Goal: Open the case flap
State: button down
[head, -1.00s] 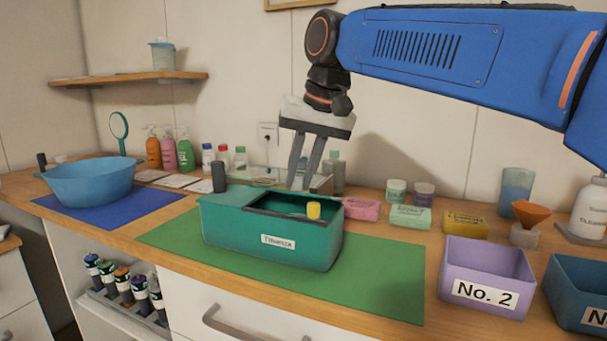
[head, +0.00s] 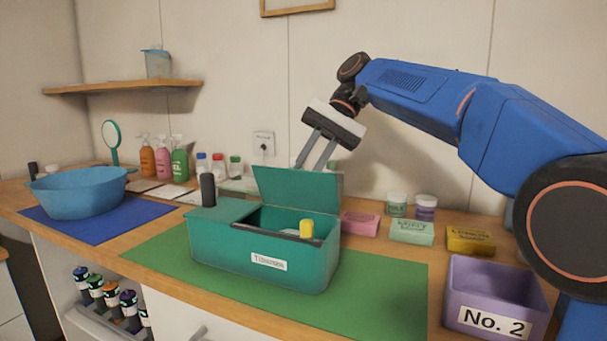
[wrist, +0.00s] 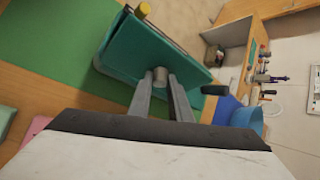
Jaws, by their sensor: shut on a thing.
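The teal case (head: 225,257) stands on the green mat with a label on its front. Its flap (head: 297,188) stands raised, roughly upright, at the back of the opening. A yellow peg (head: 306,229) stands at the front rim of the opening. My gripper (head: 309,167) is behind the flap, and its fingertips are partly hidden by it. In the wrist view the flap (wrist: 150,50) fills the upper middle, and my gripper (wrist: 161,80) is shut on a small grey knob (wrist: 160,75) at the flap.
A black cylinder (head: 208,189) stands by the case's left end. A blue bowl (head: 80,192) is at far left, a purple No. 2 bin (head: 495,295) at right. Soap boxes (head: 411,232) and jars lie behind right. The green mat (head: 385,285) right of the case is clear.

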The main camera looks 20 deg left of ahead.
jog(key=shift+w, duration=0.25)
dwell(0.3)
jog(key=c, duration=1.6)
grip_release()
